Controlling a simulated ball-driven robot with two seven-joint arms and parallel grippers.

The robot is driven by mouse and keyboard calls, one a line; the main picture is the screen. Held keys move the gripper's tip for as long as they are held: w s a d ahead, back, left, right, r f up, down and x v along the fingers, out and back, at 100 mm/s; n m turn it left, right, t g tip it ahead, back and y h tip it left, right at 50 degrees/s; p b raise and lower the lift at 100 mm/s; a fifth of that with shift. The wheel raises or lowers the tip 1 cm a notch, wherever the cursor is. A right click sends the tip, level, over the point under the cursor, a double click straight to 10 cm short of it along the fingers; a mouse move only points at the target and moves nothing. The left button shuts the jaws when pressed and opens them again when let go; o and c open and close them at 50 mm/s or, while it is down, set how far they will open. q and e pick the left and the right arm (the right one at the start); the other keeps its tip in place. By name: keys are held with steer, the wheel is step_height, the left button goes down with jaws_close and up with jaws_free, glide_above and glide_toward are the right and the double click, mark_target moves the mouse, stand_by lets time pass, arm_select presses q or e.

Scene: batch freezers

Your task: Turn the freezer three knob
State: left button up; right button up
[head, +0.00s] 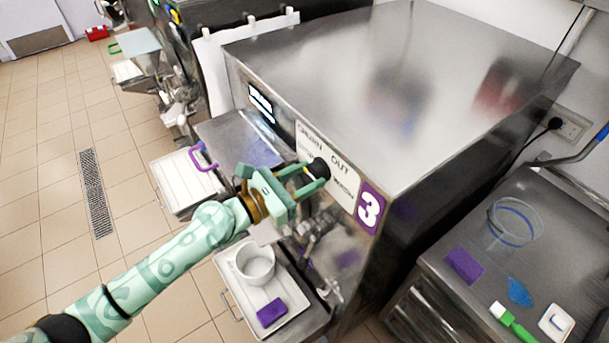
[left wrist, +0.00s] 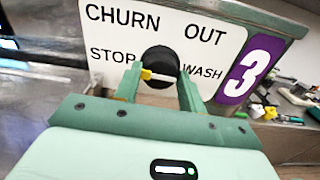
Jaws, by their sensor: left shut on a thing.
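The freezer three knob (head: 320,167) is round and black, on a white label plate on the front of the steel freezer (head: 400,70) with the purple number 3 sign (head: 370,205). In the left wrist view the knob (left wrist: 159,60) sits among the words CHURN, OUT, STOP and WASH. A pale bar with a yellow end shows low on it, the yellow end toward the left finger. My green left gripper (head: 309,178) is shut on the knob, one finger on each side, as the left wrist view also shows (left wrist: 158,82). My right gripper is not in view.
Below the knob, a white tray (head: 293,328) holds a white tub (head: 255,264) and a purple block (head: 271,313). A steel counter (head: 435,250) at right carries a clear bowl, a purple sponge and a green-handled brush. Open tiled floor lies at left.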

arm_select(q)
steer(key=shift+f+n, duration=0.1)
steer(key=shift+n, duration=0.2)
stand_by(0.4)
steer(key=o, duration=1)
steer(key=shift+c, duration=0.2)
steer(key=b+v, duration=0.6)
steer(key=v, duration=1)
steer(key=shift+a, duration=0.15)
